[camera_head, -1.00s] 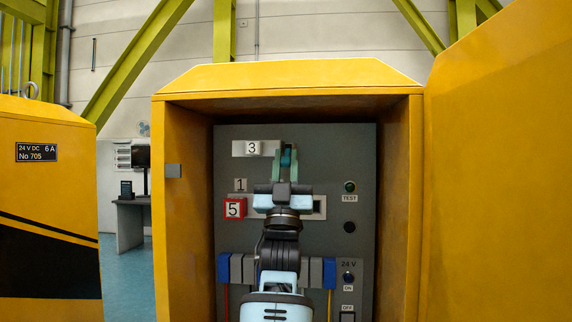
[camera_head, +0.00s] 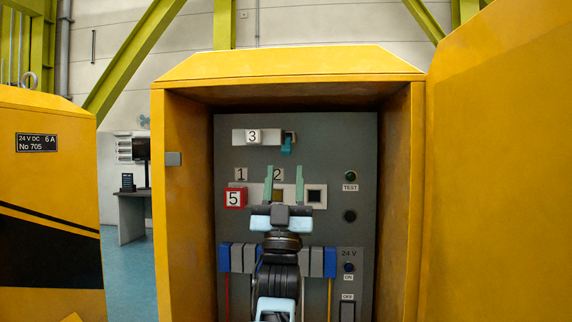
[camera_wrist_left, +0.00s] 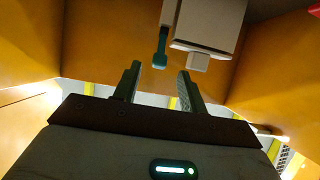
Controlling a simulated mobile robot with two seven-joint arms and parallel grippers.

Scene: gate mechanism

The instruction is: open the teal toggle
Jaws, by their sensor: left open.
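The teal toggle (camera_head: 287,145) hangs at the right end of the upper pale plate, beside the label 3, inside the yellow cabinet. It also shows in the left wrist view (camera_wrist_left: 161,47), just beyond the fingertips. My left gripper (camera_head: 285,172) is open and empty, with its two green fingers pointing up at the panel below the toggle. In the left wrist view the gripper (camera_wrist_left: 160,72) has its fingers spread apart, with the toggle ahead of the gap and not between them. My right gripper is not in view.
The cabinet's yellow side walls (camera_head: 401,200) and open door (camera_head: 500,170) bound the room around my arm. Blue and grey blocks (camera_head: 330,262) line the panel below.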

